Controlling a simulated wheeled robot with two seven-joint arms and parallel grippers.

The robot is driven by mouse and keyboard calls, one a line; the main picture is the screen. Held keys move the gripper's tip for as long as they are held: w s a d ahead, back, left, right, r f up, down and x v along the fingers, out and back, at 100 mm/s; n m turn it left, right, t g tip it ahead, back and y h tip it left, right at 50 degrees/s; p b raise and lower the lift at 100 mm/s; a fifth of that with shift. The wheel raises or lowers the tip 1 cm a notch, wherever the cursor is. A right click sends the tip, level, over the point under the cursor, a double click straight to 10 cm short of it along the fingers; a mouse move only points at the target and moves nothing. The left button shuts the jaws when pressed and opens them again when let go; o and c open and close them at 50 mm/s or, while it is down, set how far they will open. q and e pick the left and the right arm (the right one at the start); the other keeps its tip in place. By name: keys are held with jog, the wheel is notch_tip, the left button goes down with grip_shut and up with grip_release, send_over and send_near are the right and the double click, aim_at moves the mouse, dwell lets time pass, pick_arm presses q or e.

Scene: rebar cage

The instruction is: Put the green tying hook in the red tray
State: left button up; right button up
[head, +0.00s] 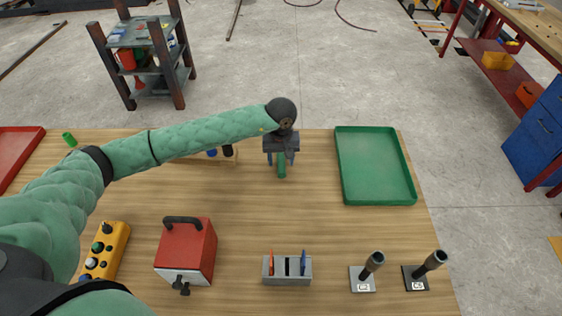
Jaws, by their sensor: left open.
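The green tying hook (281,168) shows as a short green handle on the wooden table, just left of the green tray. My left gripper (281,158) points down over it, its fingers open on either side of the handle. Whether the fingers touch it cannot be told, and the hook's upper end is hidden by the gripper. The red tray (14,150) is at the far left of the table, cut off by the picture edge; its visible part is empty. My right gripper is not in view.
An empty green tray (375,165) is at the right. A small green cylinder (69,139) lies beside the red tray. A red box (186,252), yellow control box (104,250), grey holder (287,270) and two black-handled stands stand in front. A wooden rack (200,160) is partly behind my arm.

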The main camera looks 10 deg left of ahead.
pick_arm(q)
grip_shut()
jog(key=shift+r, duration=0.15)
